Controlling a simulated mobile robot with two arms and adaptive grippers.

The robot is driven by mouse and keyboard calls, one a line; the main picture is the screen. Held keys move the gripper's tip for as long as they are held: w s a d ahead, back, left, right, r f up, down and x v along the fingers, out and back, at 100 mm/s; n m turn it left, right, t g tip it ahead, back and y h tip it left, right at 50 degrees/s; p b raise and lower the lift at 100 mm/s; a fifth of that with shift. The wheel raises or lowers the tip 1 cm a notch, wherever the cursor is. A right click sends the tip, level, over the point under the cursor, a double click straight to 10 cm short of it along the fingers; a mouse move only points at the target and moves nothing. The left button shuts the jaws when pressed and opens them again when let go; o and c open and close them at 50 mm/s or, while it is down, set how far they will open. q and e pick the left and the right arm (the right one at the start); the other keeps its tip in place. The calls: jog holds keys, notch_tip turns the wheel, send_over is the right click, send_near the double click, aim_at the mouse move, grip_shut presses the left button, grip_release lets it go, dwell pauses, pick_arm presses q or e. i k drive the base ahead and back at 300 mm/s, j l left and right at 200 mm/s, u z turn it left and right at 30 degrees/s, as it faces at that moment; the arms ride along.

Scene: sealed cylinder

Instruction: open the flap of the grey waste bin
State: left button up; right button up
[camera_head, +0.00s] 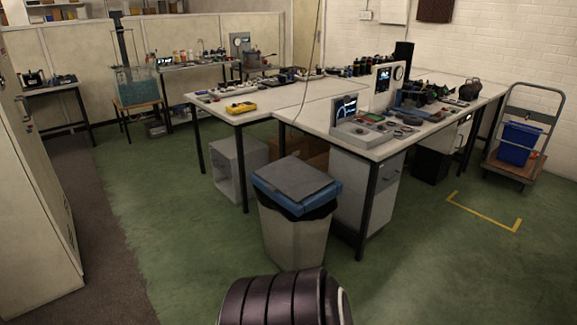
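The grey waste bin (293,236) stands on the green floor in front of the worktable's near corner. Its flap (292,179) is a dark grey panel set in a blue rim and lies closed on top. A black liner edge hangs out under the rim. Neither of my grippers shows in this view. A dark, ribbed, rounded part at the bottom centre sits just in front of the bin; it looks like part of my own body.
White worktables (318,117) carry tools and instruments behind the bin. A grey drawer cabinet (364,195) stands close at the bin's right. A trolley with a blue crate (518,144) is at far right, a tall cabinet (32,190) at left. Green floor left of the bin is clear.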

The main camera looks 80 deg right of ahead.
aim_at(297, 179)
jog(key=z, duration=2.65)
jog(key=i+j+z, duration=0.1)
jog(key=i+j, duration=0.15)
jog(key=j, duration=0.15)
jog(key=i+j, duration=0.2)
jog(key=j, duration=0.15)
jog(key=i+j+z, duration=0.15)
jog(key=j, duration=0.25)
jog(key=i+j, duration=0.3)
jog(key=j, duration=0.15)
jog(key=z, duration=0.05)
